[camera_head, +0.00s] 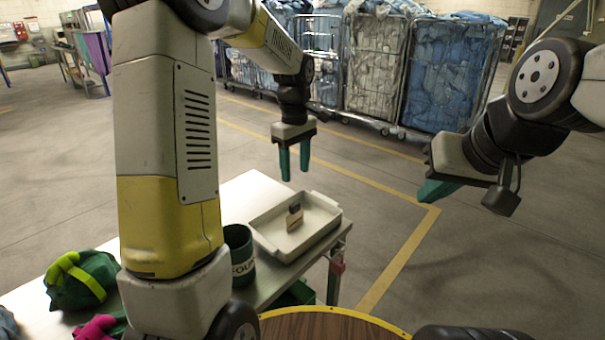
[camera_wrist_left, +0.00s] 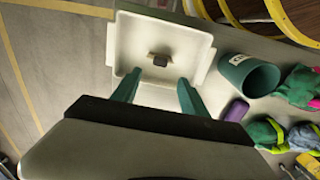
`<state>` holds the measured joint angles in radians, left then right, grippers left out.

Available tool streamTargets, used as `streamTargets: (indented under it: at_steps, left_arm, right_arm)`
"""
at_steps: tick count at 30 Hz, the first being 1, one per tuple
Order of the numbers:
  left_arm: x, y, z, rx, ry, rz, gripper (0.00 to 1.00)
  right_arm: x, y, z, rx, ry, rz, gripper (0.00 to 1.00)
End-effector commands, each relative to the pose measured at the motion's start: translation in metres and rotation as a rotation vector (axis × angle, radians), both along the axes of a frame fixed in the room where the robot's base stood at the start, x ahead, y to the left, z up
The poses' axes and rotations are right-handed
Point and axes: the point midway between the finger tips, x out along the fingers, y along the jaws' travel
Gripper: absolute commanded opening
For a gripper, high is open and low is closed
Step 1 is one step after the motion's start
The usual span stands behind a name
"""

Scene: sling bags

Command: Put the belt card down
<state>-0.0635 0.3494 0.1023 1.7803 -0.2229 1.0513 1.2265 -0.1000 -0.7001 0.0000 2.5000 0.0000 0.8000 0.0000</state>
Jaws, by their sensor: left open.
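The belt card (camera_head: 294,217) is a small tan piece with a dark top. It is in the white tray (camera_head: 268,219) on the table. In the left wrist view the card (camera_wrist_left: 159,59) shows near the middle of the tray. My left gripper (camera_head: 293,176) is open and empty, above the tray and apart from the card. Its green fingers (camera_wrist_left: 156,88) show with a gap between them in the left wrist view. My right gripper (camera_head: 437,190) is out over the floor at the right, away from the table; its jaw state is unclear.
A green cup (camera_head: 239,254) with lettering stands beside the tray. A green sling bag (camera_head: 84,281) and a pink item (camera_head: 97,328) lie at the table's left. A purple item (camera_wrist_left: 235,110) lies near the cup. Wheeled cages of cloth (camera_head: 376,68) stand behind, beyond open floor.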

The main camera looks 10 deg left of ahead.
Motion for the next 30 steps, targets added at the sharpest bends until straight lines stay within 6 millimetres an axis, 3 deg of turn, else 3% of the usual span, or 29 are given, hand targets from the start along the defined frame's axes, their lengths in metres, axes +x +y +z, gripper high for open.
streamTargets:
  at_steps: [4,7,12,16,24,30]
  left_arm:
    - [-0.009,0.002,0.018,-0.007,-0.025,-0.039,0.52]
    - [-0.028,0.006,0.04,-0.019,-0.074,-0.125,0.52]
    - [-0.081,0.016,0.081,-0.03,-0.201,-0.346,0.52]
    - [-0.124,0.021,0.102,-0.022,-0.305,-0.52,0.52]
    - [-0.203,0.025,0.113,0.043,-0.511,-0.84,0.52]
    - [-0.229,0.024,0.109,0.084,-0.587,-0.96,0.52]
  right_arm:
    - [0.0,0.0,0.0,0.0,0.0,0.0,0.0]
    - [0.0,0.0,0.0,0.0,0.0,0.0,0.0]
    - [0.0,0.0,0.0,0.0,0.0,0.0,0.0]
    - [0.0,0.0,0.0,0.0,0.0,0.0,0.0]
    - [0.0,0.0,0.0,0.0,0.0,0.0,0.0]
    - [0.0,0.0,0.0,0.0,0.0,0.0,0.0]
